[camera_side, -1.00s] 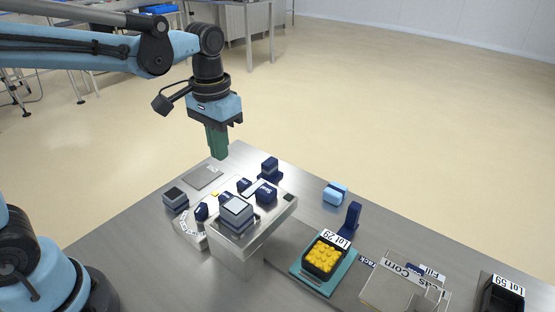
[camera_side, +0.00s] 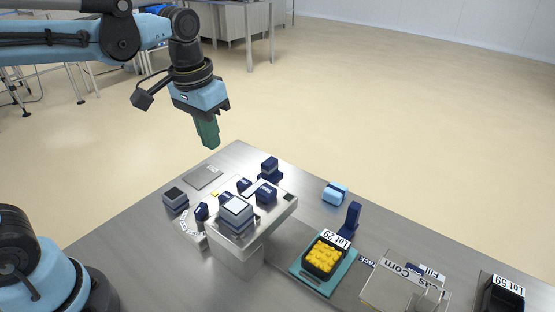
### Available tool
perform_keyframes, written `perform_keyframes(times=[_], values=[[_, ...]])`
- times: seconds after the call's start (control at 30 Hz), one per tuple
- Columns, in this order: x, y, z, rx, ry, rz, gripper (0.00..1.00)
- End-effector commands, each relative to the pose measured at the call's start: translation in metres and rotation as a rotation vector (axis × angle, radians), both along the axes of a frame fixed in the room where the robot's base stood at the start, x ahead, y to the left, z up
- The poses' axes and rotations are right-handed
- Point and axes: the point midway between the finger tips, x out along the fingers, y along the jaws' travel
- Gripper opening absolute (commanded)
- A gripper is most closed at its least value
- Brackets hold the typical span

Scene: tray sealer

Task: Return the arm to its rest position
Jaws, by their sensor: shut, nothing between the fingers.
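My gripper (camera_side: 208,134) hangs in the air above the far left part of the steel table, with its green fingers shut and nothing between them. It is tilted a little and touches nothing. My blue and black arm reaches in from the upper left.
The tray sealer (camera_side: 240,222) stands below and right of my gripper. A black tray of yellow pieces (camera_side: 325,256), labelled Lot 29, sits on a teal base (camera_side: 303,276). A clear box (camera_side: 390,289), a light blue block (camera_side: 335,193) and a black Lot 59 tray (camera_side: 497,296) lie to the right.

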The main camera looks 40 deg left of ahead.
Motion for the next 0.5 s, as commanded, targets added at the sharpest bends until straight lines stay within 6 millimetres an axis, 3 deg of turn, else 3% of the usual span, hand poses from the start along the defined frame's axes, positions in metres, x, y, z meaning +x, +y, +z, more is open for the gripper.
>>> perform_keyframes(times=[0.2, 0.5], values=[[-0.026, 0.010, -0.015, -0.004, -0.224, 0.002, 0.00], [-0.045, 0.018, -0.037, 0.003, -0.458, 0.004, 0.00]])
